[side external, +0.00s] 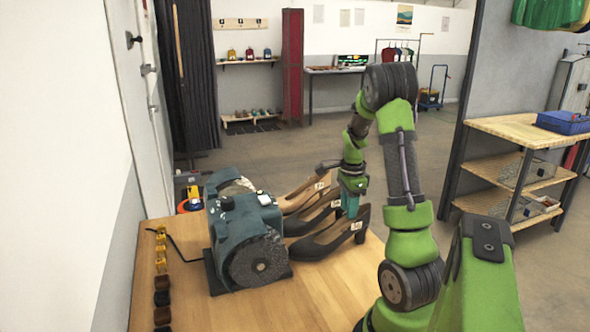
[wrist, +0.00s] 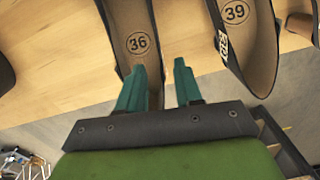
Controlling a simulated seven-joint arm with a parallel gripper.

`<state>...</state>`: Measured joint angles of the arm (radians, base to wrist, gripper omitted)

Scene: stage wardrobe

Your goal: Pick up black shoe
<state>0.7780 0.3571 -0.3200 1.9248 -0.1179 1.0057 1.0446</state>
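Dark high-heeled shoes lie side by side on the wooden table. In the side view a near black shoe (side external: 322,246) and a middle black shoe (side external: 309,221) have their heels to the right. In the wrist view a dark-sided shoe marked 36 (wrist: 130,18) is at the fingers, and one marked 39 (wrist: 240,50) is to its right. My gripper (side external: 350,208) points down at the heel ends, open (wrist: 160,68). The left finger overlaps shoe 36 and the right finger is over the gap beside it. I cannot tell whether they touch it.
A tan shoe (side external: 305,193) lies behind the black ones. A blue-green machine with a round grey wheel (side external: 248,240) stands just left of the shoes. Small yellow and dark blocks (side external: 161,265) line the table's left side. The table's front middle (side external: 310,300) is clear.

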